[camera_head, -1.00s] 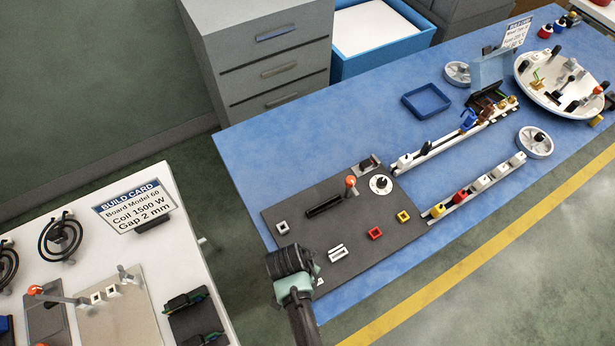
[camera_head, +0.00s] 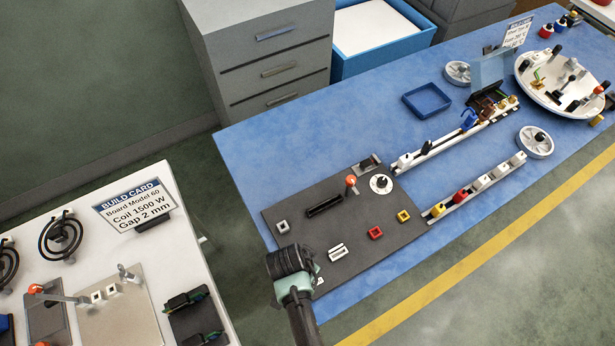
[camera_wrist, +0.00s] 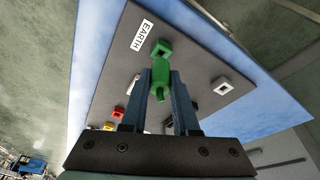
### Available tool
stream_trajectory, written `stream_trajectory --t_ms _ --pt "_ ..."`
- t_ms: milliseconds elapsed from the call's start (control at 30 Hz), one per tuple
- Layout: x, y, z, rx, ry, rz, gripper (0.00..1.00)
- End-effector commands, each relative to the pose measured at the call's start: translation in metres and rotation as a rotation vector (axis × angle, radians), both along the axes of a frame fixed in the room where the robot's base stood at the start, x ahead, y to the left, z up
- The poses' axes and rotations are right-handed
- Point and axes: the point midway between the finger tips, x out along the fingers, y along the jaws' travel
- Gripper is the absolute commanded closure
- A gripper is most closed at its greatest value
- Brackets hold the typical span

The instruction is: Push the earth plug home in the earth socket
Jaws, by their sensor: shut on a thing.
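The green earth plug (camera_wrist: 160,78) is between the two fingers of my gripper (camera_wrist: 161,92) in the wrist view, and the gripper is shut on it. The green earth socket (camera_wrist: 161,48) is on the dark board just beyond the plug, beside a white label reading EARTH (camera_wrist: 142,35). The plug's front end meets or overlaps the socket's near edge in the picture; I cannot tell whether it is inside. In the head view my wrist (camera_head: 288,262) is over the board's near left corner and hides the plug and green socket.
The dark board (camera_head: 290,215) lies on the blue table (camera_head: 260,150). It also carries a white socket (camera_head: 282,227), a red socket (camera_head: 376,233), a yellow socket (camera_head: 403,216) and an orange-knobbed lever (camera_head: 351,182). A rail of plugs (camera_head: 448,209) lies to the right.

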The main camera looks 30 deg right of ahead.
Motion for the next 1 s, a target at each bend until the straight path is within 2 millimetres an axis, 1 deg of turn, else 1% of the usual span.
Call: stream_trajectory --t_ms 467,1000 --pt "0.0 0.0 -0.001 0.0 0.0 0.0 1.0" --pt "0.0 0.0 -0.012 0.0 0.0 0.0 1.0"
